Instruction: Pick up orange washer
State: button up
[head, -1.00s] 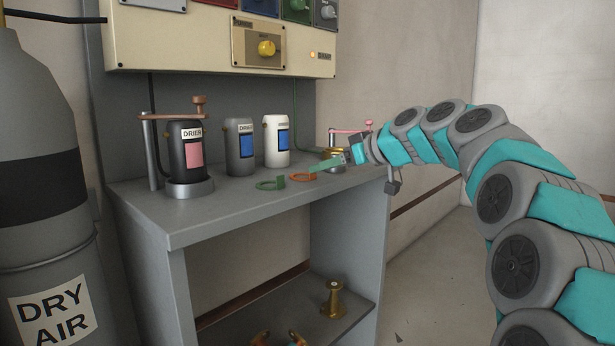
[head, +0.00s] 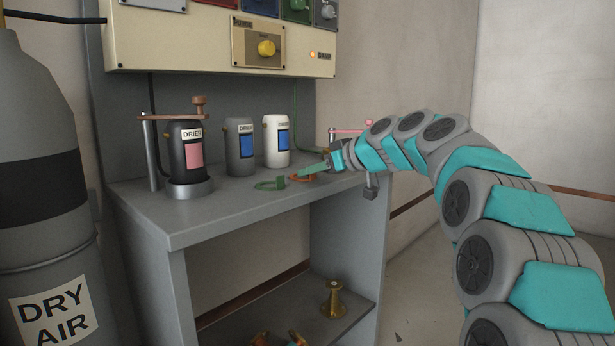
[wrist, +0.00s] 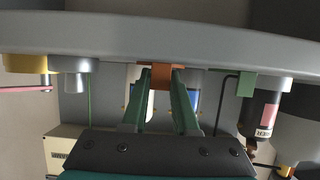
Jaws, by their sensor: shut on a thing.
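The orange washer (head: 301,179) lies near the front edge of the shelf top, right of a green washer (head: 270,185). My gripper (head: 306,173), with its green fingers, reaches in from the right at the washer and partly hides it. In the wrist view, which looks upside down, the orange washer's tab (wrist: 161,76) sits between the green fingertips of my gripper (wrist: 160,88). The fingers are shut on this tab. The washer looks still at shelf level; I cannot tell whether it touches the shelf.
The grey shelf top (head: 215,211) also bears a black drier canister (head: 186,143), a grey canister (head: 239,147) and a white one (head: 276,141) behind the washers. A control panel (head: 220,45) hangs above. A dry air cylinder (head: 45,180) stands at left.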

grip_shut()
dwell(0.8)
